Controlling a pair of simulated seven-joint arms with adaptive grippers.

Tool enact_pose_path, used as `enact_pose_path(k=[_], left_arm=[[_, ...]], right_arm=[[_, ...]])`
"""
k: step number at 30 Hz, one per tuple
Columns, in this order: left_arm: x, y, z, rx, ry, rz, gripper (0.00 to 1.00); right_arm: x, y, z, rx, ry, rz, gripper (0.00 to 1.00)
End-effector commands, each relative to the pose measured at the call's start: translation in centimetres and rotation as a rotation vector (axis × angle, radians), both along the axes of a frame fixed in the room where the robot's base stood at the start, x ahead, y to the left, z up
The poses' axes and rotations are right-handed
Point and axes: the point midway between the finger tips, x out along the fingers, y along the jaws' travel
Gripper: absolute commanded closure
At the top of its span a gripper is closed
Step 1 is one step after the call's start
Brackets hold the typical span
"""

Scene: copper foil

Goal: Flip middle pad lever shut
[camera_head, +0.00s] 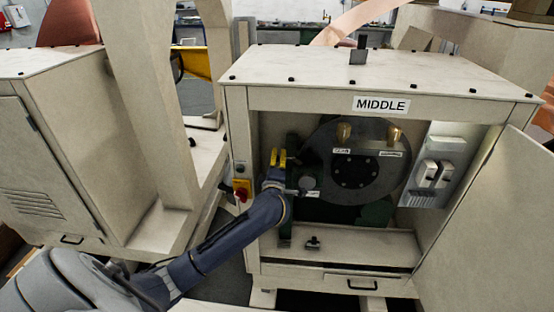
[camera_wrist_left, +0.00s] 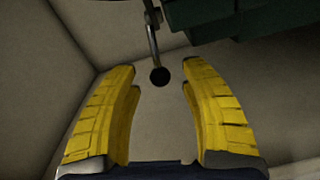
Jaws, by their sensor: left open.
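The cabinet labelled MIDDLE (camera_head: 382,104) stands open at the right of the head view. My left gripper (camera_head: 279,158) reaches into its left side, beside the dark disc (camera_head: 357,176). In the left wrist view, a thin metal lever (camera_wrist_left: 152,38) ends in a black ball knob (camera_wrist_left: 160,76). The yellow fingers of my left gripper (camera_wrist_left: 159,88) are open, one on each side of the knob, with visible gaps. I see no contact. In the head view I cannot make out the lever for certain near the gripper. My right gripper is not in view.
The open cabinet door (camera_head: 487,220) stands at the right. Two brass knobs (camera_head: 343,132) and a grey switch box (camera_head: 433,172) are inside. A red and yellow switch (camera_head: 242,190) sits on the left post, close to my forearm. Dark green parts (camera_wrist_left: 205,15) are near the lever.

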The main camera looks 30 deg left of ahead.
Motion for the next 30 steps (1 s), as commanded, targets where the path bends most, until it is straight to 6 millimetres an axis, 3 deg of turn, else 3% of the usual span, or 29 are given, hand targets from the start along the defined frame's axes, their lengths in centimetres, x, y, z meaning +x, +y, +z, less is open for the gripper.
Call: enact_pose_path(k=[7, 19, 30], left_arm=[[1.4, 0.8, 0.0, -0.001, 0.000, 0.000, 0.55], [1.6, 0.9, -0.1, 0.000, 0.000, 0.000, 0.55], [1.5, 0.8, -0.1, 0.000, 0.000, 0.000, 0.98]], right_arm=[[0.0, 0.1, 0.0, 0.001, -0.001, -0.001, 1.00], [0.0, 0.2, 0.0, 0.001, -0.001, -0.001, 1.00], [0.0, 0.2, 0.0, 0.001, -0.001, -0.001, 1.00]])
